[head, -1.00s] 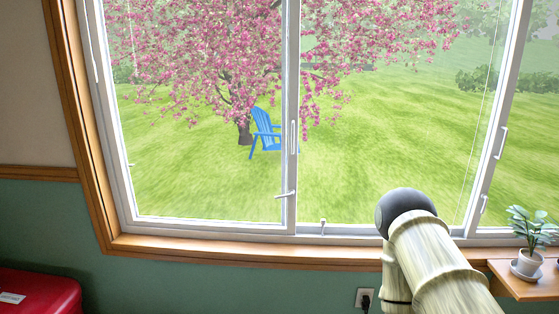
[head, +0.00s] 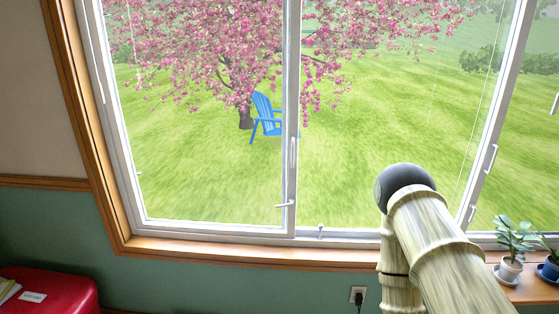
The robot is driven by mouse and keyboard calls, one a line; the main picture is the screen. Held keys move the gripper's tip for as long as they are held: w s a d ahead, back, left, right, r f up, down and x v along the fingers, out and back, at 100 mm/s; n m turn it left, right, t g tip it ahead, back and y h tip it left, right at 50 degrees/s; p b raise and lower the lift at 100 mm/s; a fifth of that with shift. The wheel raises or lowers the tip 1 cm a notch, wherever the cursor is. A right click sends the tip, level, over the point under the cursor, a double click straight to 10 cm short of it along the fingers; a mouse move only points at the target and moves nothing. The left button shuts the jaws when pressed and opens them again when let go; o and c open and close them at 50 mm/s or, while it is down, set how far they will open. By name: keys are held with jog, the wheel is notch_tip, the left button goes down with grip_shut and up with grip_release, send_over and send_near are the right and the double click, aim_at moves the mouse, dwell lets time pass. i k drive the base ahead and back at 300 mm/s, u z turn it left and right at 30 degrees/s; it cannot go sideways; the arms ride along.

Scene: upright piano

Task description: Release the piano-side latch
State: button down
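A window with white frames fills the view. One small white lever latch (head: 285,204) sits low on the middle upright, and another (head: 473,213) sits low on the right upright. A small white catch (head: 320,231) stands on the bottom rail between them. No piano shows clearly, so I cannot tell which latch is the piano-side one. My pale, banded arm (head: 440,250) with a dark round joint rises at the lower right, in front of the window's lower rail. My gripper is out of view.
A wooden sill (head: 250,254) runs below the window. Potted plants stand on a wooden ledge at the right, one in a white pot (head: 510,268) and one in a blue pot (head: 550,266). A red padded-looking object (head: 55,290) with papers is at lower left. A plug sits in an outlet (head: 357,294).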

aim_at(284, 205)
jog(key=k, duration=1.05)
jog(key=u, duration=0.95)
jog(key=i, duration=1)
jog(key=z, duration=0.35)
jog(key=i, duration=0.9)
jog(key=z, duration=0.75)
